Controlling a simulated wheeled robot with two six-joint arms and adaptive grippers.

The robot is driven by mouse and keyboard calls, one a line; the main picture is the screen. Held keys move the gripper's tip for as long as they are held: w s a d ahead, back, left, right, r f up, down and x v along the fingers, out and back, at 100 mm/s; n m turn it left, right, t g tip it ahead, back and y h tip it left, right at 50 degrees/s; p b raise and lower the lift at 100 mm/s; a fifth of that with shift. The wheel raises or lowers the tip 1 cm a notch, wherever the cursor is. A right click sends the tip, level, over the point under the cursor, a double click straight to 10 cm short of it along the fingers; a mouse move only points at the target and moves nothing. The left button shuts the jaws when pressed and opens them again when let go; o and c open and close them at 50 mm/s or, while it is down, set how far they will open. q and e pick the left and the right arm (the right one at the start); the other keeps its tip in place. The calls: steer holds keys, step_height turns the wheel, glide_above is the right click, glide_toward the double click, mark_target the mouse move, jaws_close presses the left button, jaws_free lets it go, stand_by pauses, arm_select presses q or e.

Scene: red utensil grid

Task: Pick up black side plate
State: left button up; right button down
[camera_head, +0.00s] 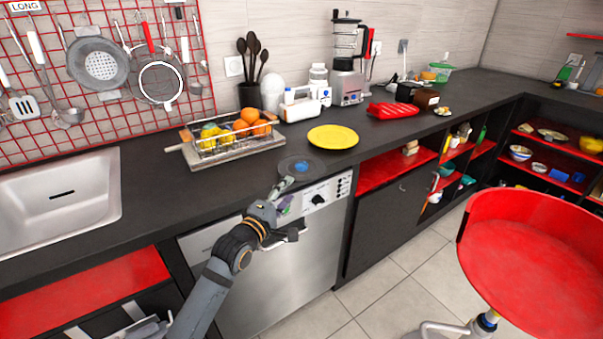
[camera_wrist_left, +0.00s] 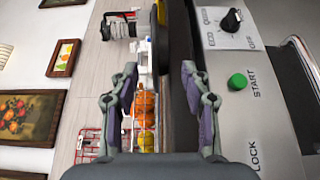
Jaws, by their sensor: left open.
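The black side plate (camera_head: 313,164) lies on the dark counter near its front edge, just in front of the yellow plate (camera_head: 333,137). A small blue patch shows at its middle. My left gripper (camera_head: 283,190) is at the counter's front edge, just in front of the black plate, with its fingers pointing toward it. In the left wrist view the fingers (camera_wrist_left: 160,78) are spread apart with nothing between them. My right gripper is not in view.
A wire basket of fruit (camera_head: 237,134) stands left of the plates, and a blender (camera_head: 347,65) stands behind. A red oven mitt (camera_head: 392,110) lies to the right. The dishwasher (camera_head: 270,270) is below the gripper. A red stool (camera_head: 530,255) stands at right. The counter by the sink is clear.

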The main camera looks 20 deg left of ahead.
mark_target(298, 177)
arm_select(q)
steer(key=w, duration=0.4)
steer(key=w+d+b, duration=0.1)
steer(key=w, duration=0.2)
steer(key=shift+f, duration=0.15)
steer(key=shift+s, duration=0.2)
jaws_close()
